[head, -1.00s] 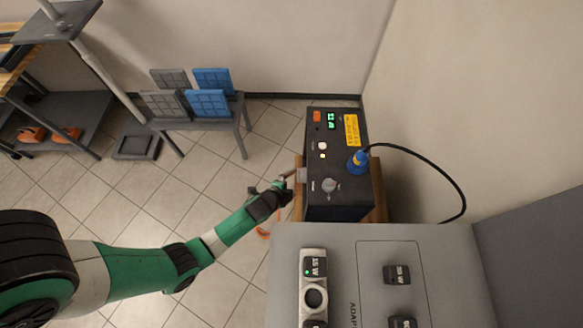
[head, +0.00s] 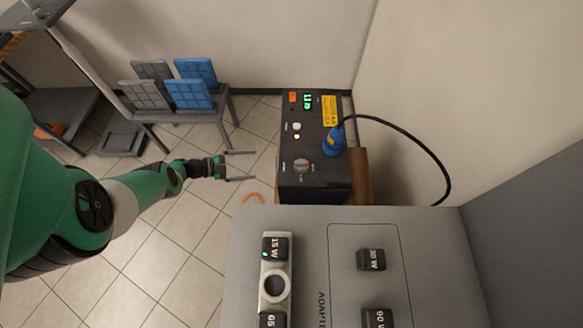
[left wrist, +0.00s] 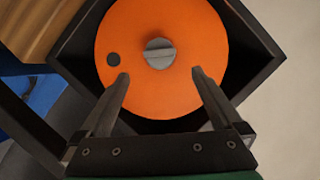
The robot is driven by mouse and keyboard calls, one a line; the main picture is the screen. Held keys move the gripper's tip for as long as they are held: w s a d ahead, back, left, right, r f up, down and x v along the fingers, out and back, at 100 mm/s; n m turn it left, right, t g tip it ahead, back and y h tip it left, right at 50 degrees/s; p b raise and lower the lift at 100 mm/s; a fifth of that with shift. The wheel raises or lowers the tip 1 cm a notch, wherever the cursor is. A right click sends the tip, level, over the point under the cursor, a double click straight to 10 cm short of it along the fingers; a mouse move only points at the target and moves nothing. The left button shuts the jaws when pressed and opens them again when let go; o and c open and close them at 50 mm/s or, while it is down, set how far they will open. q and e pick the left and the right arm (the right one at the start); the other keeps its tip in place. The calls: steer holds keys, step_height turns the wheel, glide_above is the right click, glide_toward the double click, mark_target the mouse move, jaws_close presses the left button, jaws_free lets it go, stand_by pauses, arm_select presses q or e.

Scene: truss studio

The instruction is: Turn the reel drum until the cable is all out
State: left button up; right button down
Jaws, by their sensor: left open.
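The reel drum (left wrist: 205,45) shows in the left wrist view as a round orange face with a grey slotted hub (left wrist: 159,53) and a dark round hole to its left. It sits within a dark frame. My left gripper (head: 253,165) is open, left of the black box with a gap between. In the left wrist view its fingers (left wrist: 160,75) are spread over the lower drum face with nothing between them; whether they touch it I cannot tell. A thin orange curve (head: 253,196), possibly cable, shows by the floor. My right gripper is not in view.
The black box (head: 315,180) has a green display, a knob and a blue plug (head: 334,141) with a looping black cable (head: 425,145). A grey panel (head: 400,290) with labelled adapters fills the lower right. A small table (head: 185,113) holds blue and grey panels. Tiled floor lies open around my left arm.

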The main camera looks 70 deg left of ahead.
mark_target(276, 163)
arm_select(q)
steer(key=b+x, duration=0.3)
steer(key=x, duration=0.7)
steer(key=shift+w+d+f+b, duration=0.1)
steer(key=shift+w+f+b, duration=0.1)
steer(key=shift+w+b, duration=0.1)
steer(key=shift+w, duration=0.35)
jaws_close()
